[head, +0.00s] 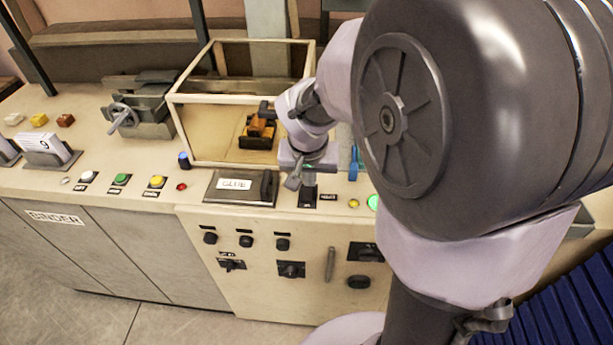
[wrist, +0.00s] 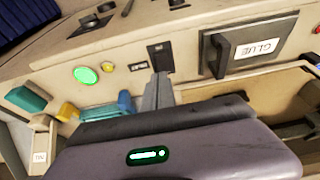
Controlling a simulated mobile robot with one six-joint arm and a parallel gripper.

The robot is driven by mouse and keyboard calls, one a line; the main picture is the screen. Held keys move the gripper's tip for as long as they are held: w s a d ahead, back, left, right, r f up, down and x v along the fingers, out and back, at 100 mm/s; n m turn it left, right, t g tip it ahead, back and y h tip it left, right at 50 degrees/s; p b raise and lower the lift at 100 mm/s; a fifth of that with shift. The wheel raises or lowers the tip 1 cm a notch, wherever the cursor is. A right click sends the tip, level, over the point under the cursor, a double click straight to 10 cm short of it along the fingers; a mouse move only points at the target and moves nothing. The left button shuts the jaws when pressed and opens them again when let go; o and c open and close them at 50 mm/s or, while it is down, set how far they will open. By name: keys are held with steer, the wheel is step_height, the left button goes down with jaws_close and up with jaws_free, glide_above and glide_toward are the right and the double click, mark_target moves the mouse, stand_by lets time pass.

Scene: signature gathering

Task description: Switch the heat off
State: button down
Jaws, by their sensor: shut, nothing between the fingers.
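A small black switch plate (head: 307,198) sits on the sloped cream panel, right of the box marked GLUE. It also shows in the wrist view (wrist: 161,58). A small label (head: 328,197) beside it is too small to read, so I cannot tell if this is the heat switch. My gripper (head: 308,181) is shut and empty, pointing down just above the plate. In the wrist view its fingers (wrist: 160,88) reach to the plate's near edge, and I cannot tell if they touch it. The switch lever is not clearly visible.
The GLUE box (head: 240,188) is close on the left. A lit green button (head: 373,202) and a yellow button (head: 353,203) are to the right. A framed clear enclosure (head: 186,133) rises behind. Several knobs and a BINDER label (head: 54,218) are on the front.

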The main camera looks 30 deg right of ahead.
steer(key=p+v, duration=0.2)
steer(key=v, duration=0.5)
steer(key=shift+r, duration=0.35)
steer(key=shift+w, duration=0.1)
